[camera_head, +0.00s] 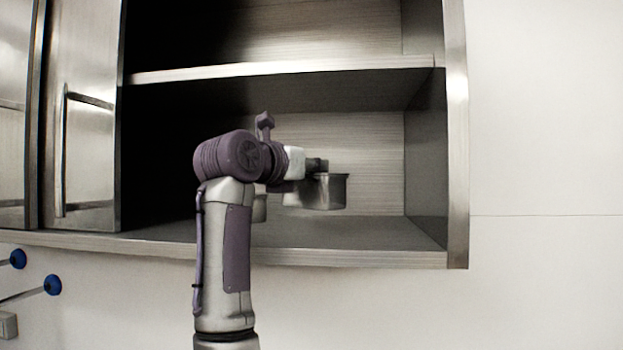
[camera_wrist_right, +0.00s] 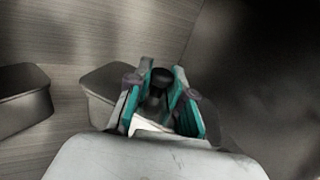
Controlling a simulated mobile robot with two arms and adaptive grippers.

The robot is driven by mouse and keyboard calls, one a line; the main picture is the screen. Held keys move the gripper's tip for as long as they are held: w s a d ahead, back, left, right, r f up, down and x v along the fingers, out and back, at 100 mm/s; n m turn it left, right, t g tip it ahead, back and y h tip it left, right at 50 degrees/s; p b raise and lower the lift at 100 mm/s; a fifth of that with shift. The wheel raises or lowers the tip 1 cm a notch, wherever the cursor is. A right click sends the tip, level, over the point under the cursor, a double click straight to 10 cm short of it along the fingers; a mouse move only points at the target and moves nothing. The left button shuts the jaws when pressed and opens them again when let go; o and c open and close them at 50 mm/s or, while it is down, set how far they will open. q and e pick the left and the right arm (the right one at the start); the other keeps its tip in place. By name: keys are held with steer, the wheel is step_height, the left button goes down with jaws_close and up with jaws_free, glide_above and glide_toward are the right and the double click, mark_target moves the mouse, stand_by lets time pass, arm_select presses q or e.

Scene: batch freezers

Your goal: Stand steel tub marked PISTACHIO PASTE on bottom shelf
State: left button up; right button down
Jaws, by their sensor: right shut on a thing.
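A grey steel tub (camera_head: 331,192) is at my right gripper (camera_head: 316,165), inside the lower bay of the cabinet. My right gripper is shut on it at its upper part. The tub looks upright, its base seeming a little above the bottom shelf (camera_head: 345,234). No PISTACHIO PASTE marking can be read. In the right wrist view the fingers (camera_wrist_right: 160,95) with teal pads close around a dark piece (camera_wrist_right: 158,88). A grey tub (camera_wrist_right: 100,88) shows partly behind the left finger there; I cannot tell whether it is the held one. My left gripper is not in view.
Another grey tub (camera_wrist_right: 22,100) is at the left of the wrist view. An upper shelf (camera_head: 290,68) runs above my gripper, and the right side wall (camera_head: 427,165) bounds the bay. The shelf's right front is clear. Blue knobs (camera_head: 52,285) stick out at lower left.

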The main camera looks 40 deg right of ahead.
mark_target(302, 190)
steer(key=shift+w+d+f, duration=0.15)
steer(key=shift+d+f, duration=0.05)
steer(key=shift+f, duration=0.1)
steer(key=f+p, duration=0.1)
steer(key=a+f+p, duration=0.1)
steer(key=shift+a+f, duration=0.1)
steer(key=shift+f, duration=0.5)
steer(key=shift+d+f, duration=0.15)
steer(key=shift+d, duration=0.2)
steer(key=shift+a+f, duration=0.1)
steer(key=shift+f, duration=0.05)
steer(key=c, duration=1)
jaws_free()
steer(key=shift+a, duration=0.15)
steer(key=shift+c, duration=0.2)
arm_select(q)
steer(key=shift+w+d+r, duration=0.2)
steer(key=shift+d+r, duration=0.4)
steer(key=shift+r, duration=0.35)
